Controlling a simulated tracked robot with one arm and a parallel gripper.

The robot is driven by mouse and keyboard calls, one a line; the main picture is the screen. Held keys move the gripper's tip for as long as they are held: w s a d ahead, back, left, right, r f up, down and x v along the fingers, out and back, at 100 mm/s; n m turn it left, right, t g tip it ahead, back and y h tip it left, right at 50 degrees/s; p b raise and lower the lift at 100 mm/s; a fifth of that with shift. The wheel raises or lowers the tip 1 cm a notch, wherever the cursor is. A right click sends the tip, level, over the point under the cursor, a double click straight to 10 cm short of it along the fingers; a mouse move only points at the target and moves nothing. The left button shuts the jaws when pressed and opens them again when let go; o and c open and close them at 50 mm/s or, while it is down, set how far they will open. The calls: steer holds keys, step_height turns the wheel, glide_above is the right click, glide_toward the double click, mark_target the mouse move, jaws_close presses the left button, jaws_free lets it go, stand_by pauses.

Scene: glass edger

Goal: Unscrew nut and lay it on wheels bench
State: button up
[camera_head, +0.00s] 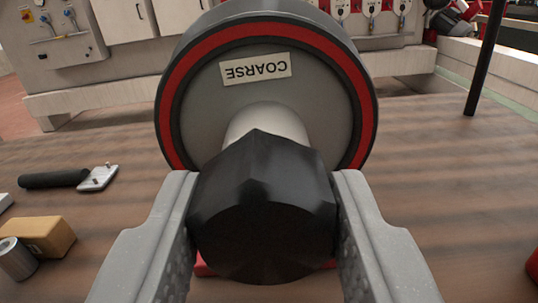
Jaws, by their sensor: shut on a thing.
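A large black hex nut (262,205) fills the lower middle of the view. My gripper (263,215) is shut on the nut, with one grey finger on its left side and one on its right. Behind the nut, a grey wheel (310,110) with a red ring and dark rim bears an upside-down "COARSE" label (255,68). A pale shaft or hub (268,119) shows between the wheel face and the nut. I cannot tell whether the nut is still threaded. The brown wood-grain bench top (440,180) spreads below and around the wheel.
A black-handled tool (55,179) with a metal head lies at left. A cardboard-coloured box (40,235) and a metal cylinder (17,259) sit at lower left. A dark post (485,60) rises at right. A red thing shows partly under the nut. The bench right of my gripper is mostly clear.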

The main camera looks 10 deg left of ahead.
steer(key=shift+n+b, duration=2.5)
steer(key=shift+b, duration=1.3)
steer(key=n+b, duration=0.2)
steer(key=b, duration=0.2)
steer(key=shift+f+n, duration=0.1)
steer(key=shift+n, duration=0.3)
steer(key=n+b, duration=0.6)
steer(key=b, duration=0.3)
steer(key=shift+s, duration=0.1)
steer(key=shift+n+b, duration=0.6)
steer(key=shift+b, duration=0.1)
steer(key=shift+r, duration=0.2)
steer(key=o, duration=0.9)
steer(key=shift+o, duration=0.2)
